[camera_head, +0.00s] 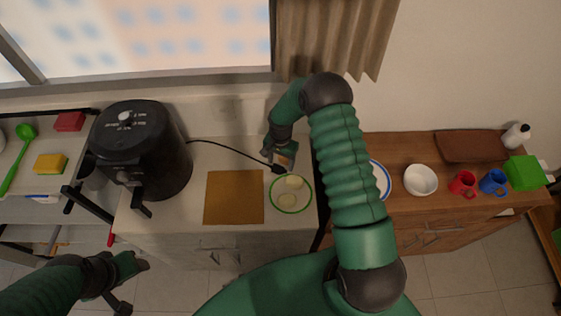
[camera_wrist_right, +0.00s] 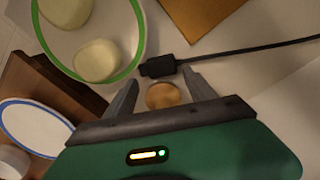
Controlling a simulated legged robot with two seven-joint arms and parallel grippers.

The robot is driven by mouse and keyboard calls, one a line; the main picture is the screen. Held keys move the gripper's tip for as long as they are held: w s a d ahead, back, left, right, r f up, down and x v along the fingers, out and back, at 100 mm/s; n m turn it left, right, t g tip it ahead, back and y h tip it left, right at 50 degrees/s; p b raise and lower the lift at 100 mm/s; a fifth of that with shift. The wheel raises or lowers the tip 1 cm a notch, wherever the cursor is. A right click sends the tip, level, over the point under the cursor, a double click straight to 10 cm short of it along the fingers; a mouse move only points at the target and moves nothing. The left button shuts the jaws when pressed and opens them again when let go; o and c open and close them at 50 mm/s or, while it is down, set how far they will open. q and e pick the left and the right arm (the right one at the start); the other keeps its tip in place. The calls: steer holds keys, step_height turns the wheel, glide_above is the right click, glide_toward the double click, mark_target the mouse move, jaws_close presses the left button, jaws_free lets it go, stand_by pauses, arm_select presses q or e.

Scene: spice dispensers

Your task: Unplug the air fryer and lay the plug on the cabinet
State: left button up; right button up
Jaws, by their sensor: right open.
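The black air fryer (camera_head: 150,165) stands at the left of the light cabinet top (camera_head: 190,211). Its black cord (camera_head: 232,148) runs right to the black plug (camera_head: 279,169), beside the green-rimmed plate. In the right wrist view the plug (camera_wrist_right: 158,66) is just beyond my fingertips, close to the plate rim, and in no visible socket. My right gripper (camera_head: 275,158) is over the back right of the cabinet; in its wrist view the fingers (camera_wrist_right: 160,88) are open and the plug is not held. My left gripper (camera_head: 122,283) is low at the left, its jaws unclear.
The green-rimmed plate (camera_head: 305,205) holds pale round pieces. A brown board (camera_head: 234,197) lies at the cabinet's middle. A tan round thing (camera_wrist_right: 163,95) shows between my right fingers. A wooden cabinet at right bears a white bowl (camera_head: 421,179) and mugs (camera_head: 462,184).

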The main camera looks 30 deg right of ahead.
steer(key=shift+f, duration=1.15)
jaws_close()
